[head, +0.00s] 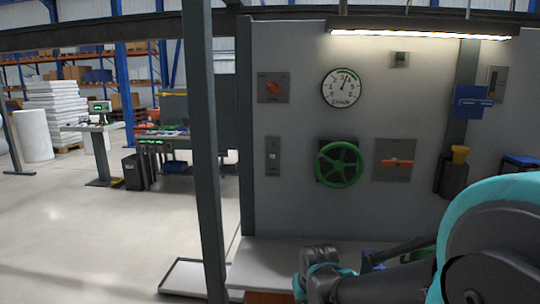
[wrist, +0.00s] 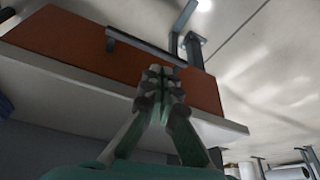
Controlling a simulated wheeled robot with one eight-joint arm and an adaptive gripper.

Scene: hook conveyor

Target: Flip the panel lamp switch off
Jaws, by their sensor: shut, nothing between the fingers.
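A narrow grey switch plate with a small pale lever (head: 273,156) is on the left part of the grey panel (head: 300,215), below an orange knob; it looks like the lamp switch. The lever's exact position is too small to tell. The long panel lamp (head: 420,33) at the top is lit. My gripper (wrist: 164,74) shows in the wrist view with its fingers together and nothing between them. Behind the fingertips are an orange-brown board and a pale ledge; no switch shows there. In the head view my arm is low at the right, well below and apart from the switch.
The panel also carries an orange knob (head: 273,87), a round gauge (head: 342,88), a green handwheel (head: 339,164) and an orange handle (head: 397,162). A dark upright post (head: 205,150) stands left of the panel. A pale ledge (head: 265,265) runs below it. Open floor lies left.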

